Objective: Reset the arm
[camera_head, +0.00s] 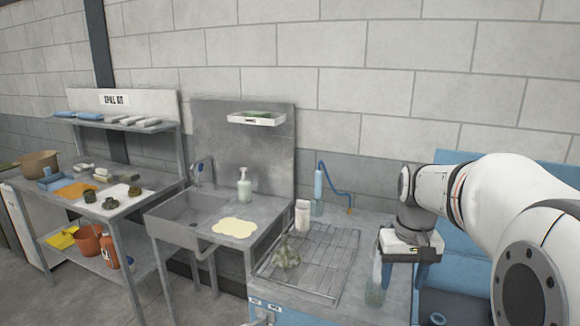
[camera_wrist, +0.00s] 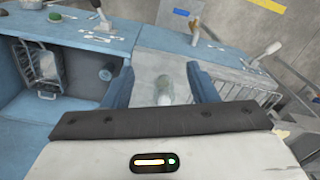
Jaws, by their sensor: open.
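My gripper (camera_head: 402,270) hangs at the end of my white arm at the right of the head view, over the blue-and-grey bench. Its two blue fingers stand apart in the wrist view (camera_wrist: 162,76), with a gap between them. A clear bottle (camera_head: 375,284) stands just left of the fingers in the head view. A pale, clear round object (camera_wrist: 163,91), perhaps this bottle, shows between the fingers in the wrist view. I cannot tell whether it touches them.
Farther left are a sink (camera_head: 188,215), a soap bottle (camera_head: 244,187) and a yellow cloth (camera_head: 234,228). A blue cabinet (camera_head: 460,240) stands behind my arm.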

